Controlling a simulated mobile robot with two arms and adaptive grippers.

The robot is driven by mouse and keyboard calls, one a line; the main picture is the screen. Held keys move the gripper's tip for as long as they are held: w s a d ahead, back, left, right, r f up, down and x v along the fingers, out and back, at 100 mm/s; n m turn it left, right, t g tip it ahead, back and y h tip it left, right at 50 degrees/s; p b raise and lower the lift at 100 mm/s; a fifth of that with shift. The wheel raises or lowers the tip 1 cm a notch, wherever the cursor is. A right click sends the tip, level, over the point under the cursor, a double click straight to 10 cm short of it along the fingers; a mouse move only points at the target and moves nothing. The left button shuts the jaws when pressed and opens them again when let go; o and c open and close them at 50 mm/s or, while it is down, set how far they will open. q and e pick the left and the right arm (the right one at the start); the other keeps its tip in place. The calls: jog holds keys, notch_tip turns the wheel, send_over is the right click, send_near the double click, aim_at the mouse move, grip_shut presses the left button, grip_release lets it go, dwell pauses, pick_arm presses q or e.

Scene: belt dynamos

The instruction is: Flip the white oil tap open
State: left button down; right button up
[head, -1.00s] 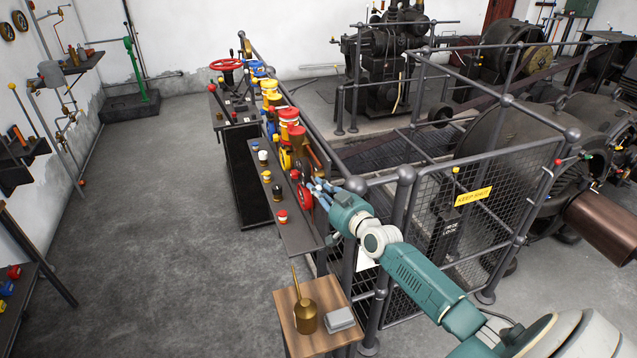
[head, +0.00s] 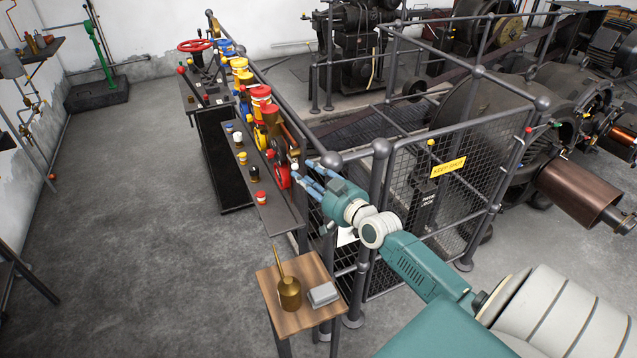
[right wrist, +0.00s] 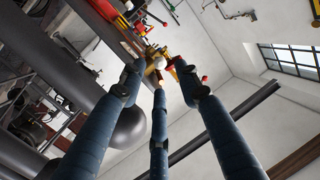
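A small white ball-shaped knob (right wrist: 159,63), which I take to be the white oil tap's handle, shows between my fingertips in the right wrist view, with brass fittings close behind it. In the head view a small white spot (head: 296,167) beside the red wheel (head: 283,177) looks like the same knob. My right gripper (head: 302,178) reaches in from the right at the near end of the row of oil cups. Its three blue fingers (right wrist: 158,77) are spread around the knob; I cannot tell whether any touches it. My left gripper is not in view.
Red, yellow and blue cups (head: 262,97) line the rail beyond my gripper. A narrow dark shelf (head: 273,212) holds small coloured knobs. A wooden stand (head: 272,285) bears a brass oil can (head: 289,293). The mesh guard (head: 437,190) and its rails stand close to my arm.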

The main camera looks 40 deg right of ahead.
jog(key=s, duration=0.5)
jog(key=shift+s+r, duration=0.35)
jog(key=shift+s, duration=0.05)
jog(key=shift+a+f, duration=0.1)
jog(key=shift+a, duration=0.05)
